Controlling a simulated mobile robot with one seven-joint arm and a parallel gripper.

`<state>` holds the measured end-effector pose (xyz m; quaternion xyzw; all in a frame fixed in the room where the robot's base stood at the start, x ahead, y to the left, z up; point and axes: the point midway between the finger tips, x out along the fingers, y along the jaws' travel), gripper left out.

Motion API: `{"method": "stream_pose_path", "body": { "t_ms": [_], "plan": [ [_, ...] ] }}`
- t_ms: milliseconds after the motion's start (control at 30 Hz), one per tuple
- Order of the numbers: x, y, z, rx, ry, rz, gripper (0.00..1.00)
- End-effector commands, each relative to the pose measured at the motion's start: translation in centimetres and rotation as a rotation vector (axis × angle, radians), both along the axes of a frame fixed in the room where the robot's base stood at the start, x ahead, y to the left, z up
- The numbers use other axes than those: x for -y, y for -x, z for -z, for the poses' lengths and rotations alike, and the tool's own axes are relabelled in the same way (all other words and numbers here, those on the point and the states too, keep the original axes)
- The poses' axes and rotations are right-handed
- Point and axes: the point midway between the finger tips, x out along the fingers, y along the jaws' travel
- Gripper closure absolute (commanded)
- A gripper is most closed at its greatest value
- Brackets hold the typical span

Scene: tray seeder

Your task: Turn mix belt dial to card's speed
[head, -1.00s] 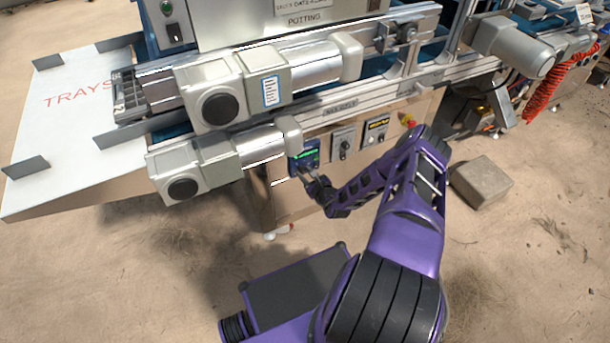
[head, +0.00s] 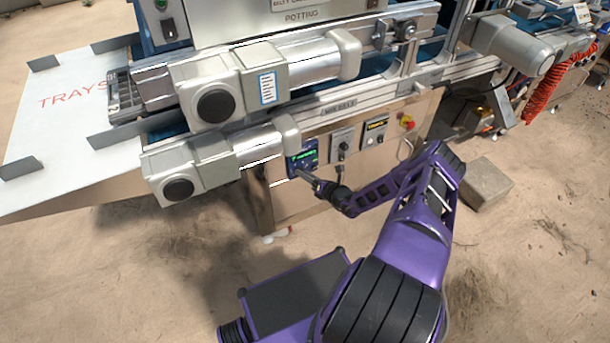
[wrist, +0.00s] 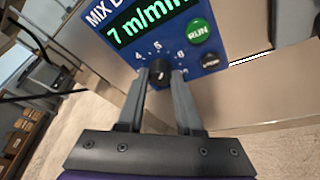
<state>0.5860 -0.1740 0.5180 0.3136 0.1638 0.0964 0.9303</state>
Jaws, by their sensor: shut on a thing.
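The blue mix belt panel (wrist: 178,30) fills the top of the wrist view, tilted. Its green display (wrist: 143,18) reads 7 m/min. The black dial (wrist: 159,72) sits below the display, with printed numbers around it, 4 and 5 legible. My gripper (wrist: 160,88) is shut on the dial, one finger on each side; the fingers hide part of it. The panel also shows in the head view (head: 303,157), with my gripper at its lower edge. A blue-edged white card (head: 267,87) is on the upper motor housing; its lines are too small to read.
A green RUN button (wrist: 199,29) and a dark STOP button (wrist: 210,60) sit right of the dial. Two grey control boxes (head: 342,143) (head: 375,131) and a red emergency knob (head: 407,122) are farther right. The lower motor (head: 185,170) juts out left of the panel.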

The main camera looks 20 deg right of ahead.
Motion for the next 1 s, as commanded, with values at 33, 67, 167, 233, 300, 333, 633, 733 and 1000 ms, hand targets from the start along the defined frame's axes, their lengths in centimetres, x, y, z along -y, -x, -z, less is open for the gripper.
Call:
{"method": "stream_pose_path", "body": {
  "t_ms": [33,67,167,233,300,333,633,733,1000],
  "plan": [
    [0.04,0.01,0.04,0.000,-0.018,0.001,1.00],
    [0.05,-0.01,0.04,0.000,-0.028,0.001,1.00],
    [0.06,-0.02,0.05,-0.001,-0.055,0.001,1.00],
    [0.04,-0.01,0.06,-0.002,-0.067,0.001,1.00],
    [0.04,0.00,0.07,-0.002,-0.077,0.001,1.00],
    [0.03,0.00,0.08,-0.002,-0.080,0.001,1.00],
    [0.02,-0.01,0.06,-0.002,-0.083,0.000,1.00],
    [0.02,-0.01,0.06,-0.002,-0.083,0.000,0.64],
    [0.01,-0.01,0.04,-0.002,-0.082,0.000,0.35]
  ]
}}
